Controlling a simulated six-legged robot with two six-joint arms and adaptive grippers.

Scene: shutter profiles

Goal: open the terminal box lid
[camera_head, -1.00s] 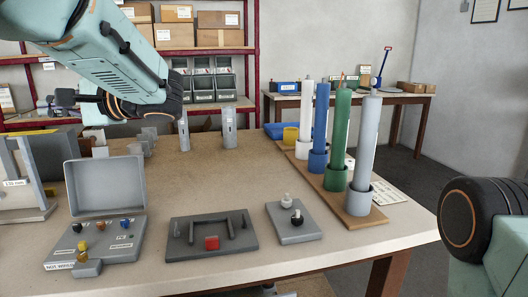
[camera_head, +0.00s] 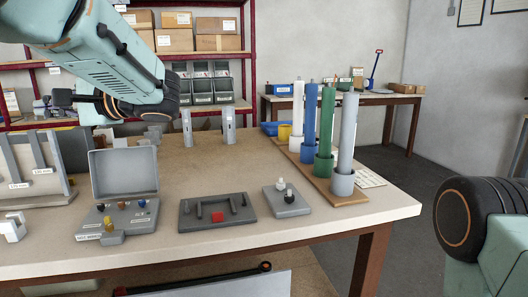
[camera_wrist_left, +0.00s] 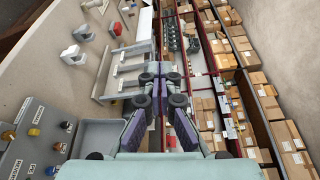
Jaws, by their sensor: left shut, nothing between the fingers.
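The grey terminal box (camera_head: 118,220) stands near the front left of the table, with small coloured knobs on its top. Its grey lid (camera_head: 124,172) stands raised, about upright, at the back edge of the box. In the left wrist view the box (camera_wrist_left: 36,138) shows at the lower left, with the lid (camera_wrist_left: 98,134) beside it, partly hidden by my wrist. My left gripper (camera_head: 60,98) is above and behind the box, apart from the lid. In the wrist view its fingers (camera_wrist_left: 150,78) are closed together and empty. My right gripper is outside the views.
A dark grey tray (camera_head: 248,222) with a red block lies right of the box. Right of it are a small grey plate (camera_head: 293,208) and coloured tubes in a wooden stand (camera_head: 350,199). A labelled profile rack (camera_head: 65,188) stands at the left.

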